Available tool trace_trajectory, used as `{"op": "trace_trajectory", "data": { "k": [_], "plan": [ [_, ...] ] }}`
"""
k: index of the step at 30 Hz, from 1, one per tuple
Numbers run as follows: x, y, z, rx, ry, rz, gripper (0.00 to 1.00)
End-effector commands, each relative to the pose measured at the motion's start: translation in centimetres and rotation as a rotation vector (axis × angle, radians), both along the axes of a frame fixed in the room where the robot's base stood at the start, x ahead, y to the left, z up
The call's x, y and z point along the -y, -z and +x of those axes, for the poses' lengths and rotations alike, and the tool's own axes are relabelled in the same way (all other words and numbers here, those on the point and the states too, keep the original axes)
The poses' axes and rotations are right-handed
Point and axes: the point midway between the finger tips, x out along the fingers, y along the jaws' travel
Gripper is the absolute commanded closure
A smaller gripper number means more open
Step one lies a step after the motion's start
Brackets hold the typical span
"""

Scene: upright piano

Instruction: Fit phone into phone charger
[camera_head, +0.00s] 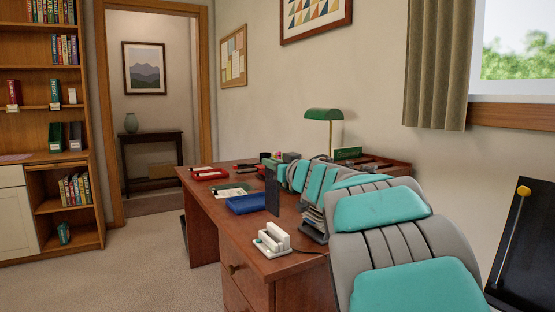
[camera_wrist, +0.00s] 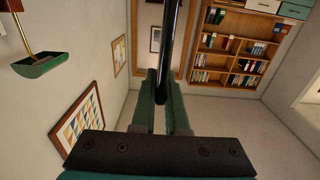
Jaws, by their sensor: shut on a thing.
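The phone (camera_head: 272,193) is a thin dark slab, held upright above the desk. In the wrist view the phone (camera_wrist: 171,45) shows edge-on as a dark bar between the two green fingers. My gripper (camera_wrist: 164,90) is shut on the phone; in the head view my gripper (camera_head: 281,172) is small and partly hidden by my arm. The phone charger (camera_head: 272,240) is a white stand with an upright back, on the near left part of the desk. The phone appears above and behind the charger, apart from it.
The wooden desk (camera_head: 205,208) holds a blue tray (camera_head: 248,204), a red tray (camera_head: 210,174), a green-and-white item (camera_head: 230,190) and a green lamp (camera_head: 323,115). A dark stack (camera_head: 313,224) stands right of the charger, beside my arm. Open floor lies left of the desk.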

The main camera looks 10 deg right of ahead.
Motion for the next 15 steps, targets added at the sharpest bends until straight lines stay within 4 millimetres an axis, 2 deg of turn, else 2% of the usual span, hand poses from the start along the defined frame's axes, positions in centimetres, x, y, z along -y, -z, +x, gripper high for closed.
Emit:
{"op": "trace_trajectory", "data": {
  "k": [12,15],
  "plan": [
    [-0.06,-0.21,-0.1,0.004,-0.001,0.002,1.0],
    [-0.03,0.39,-0.1,0.004,-0.001,0.001,1.0]
  ]
}}
